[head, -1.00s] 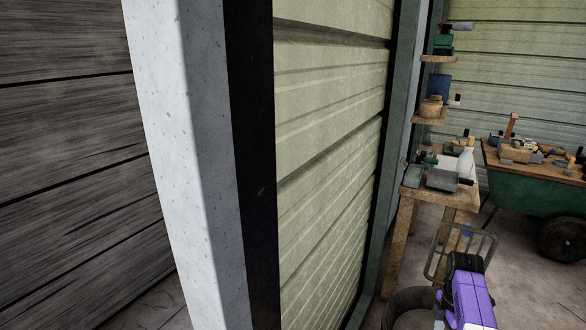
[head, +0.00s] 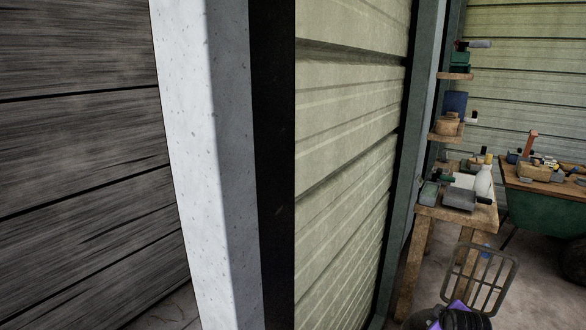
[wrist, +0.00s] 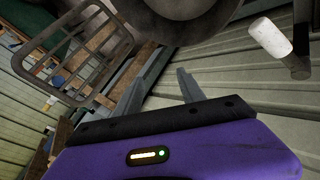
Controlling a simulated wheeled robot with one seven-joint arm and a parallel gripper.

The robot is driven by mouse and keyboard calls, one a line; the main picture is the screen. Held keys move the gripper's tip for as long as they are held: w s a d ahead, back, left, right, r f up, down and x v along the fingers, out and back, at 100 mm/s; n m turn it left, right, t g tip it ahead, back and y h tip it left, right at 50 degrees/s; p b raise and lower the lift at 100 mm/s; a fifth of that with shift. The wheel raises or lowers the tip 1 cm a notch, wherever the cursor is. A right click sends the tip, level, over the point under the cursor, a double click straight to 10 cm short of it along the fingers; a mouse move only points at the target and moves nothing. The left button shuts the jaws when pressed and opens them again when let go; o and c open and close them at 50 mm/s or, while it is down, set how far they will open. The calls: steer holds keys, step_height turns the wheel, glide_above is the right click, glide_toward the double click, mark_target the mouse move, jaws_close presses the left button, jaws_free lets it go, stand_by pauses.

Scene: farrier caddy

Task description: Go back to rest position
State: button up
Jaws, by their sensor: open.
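My gripper (wrist: 158,92) shows in the wrist view with its two grey fingers spread apart and nothing between them. Its purple housing fills the bottom of that view. In the head view only a small purple and black part of my arm shows at the bottom edge, and the fingers are out of sight there. A metal rack (head: 480,280) stands just behind that part of my arm, and the rack also shows at the upper left of the wrist view (wrist: 72,50).
A white post (head: 205,160) and a ribbed metal wall (head: 350,150) stand close in front. A wooden table (head: 455,212) holding tools, small shelves (head: 455,76) and a green wheelbarrow (head: 540,212) are at the right. Dark planks (head: 80,150) fill the left.

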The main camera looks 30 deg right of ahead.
steer(key=s+a+r+m+t, duration=0.1)
steer(key=s+a+r+t, duration=0.15)
steer(key=a, duration=0.75)
steer(key=s+a+r+m+t, duration=0.1)
steer(key=a+r+t, duration=0.2)
steer(key=a, duration=0.7)
steer(key=s+a+r+m+t, duration=0.1)
steer(key=a+r+t, duration=0.2)
steer(key=a, duration=0.7)
steer(key=s+a+r+t+y, duration=0.1)
steer(key=s+a+r+y, duration=0.1)
steer(key=s+a+r, duration=0.5)
steer(key=s+a+r+t+y, duration=0.2)
steer(key=s+a, duration=0.4)
steer(key=a, duration=0.3)
steer(key=s+a+n+g+y, duration=0.2)
steer(key=s+a+y, duration=0.1)
steer(key=s, duration=0.4)
steer(key=shift+a+f+n+y, duration=0.3)
steer(key=shift+a+f, duration=0.15)
steer(key=shift+a, duration=0.1)
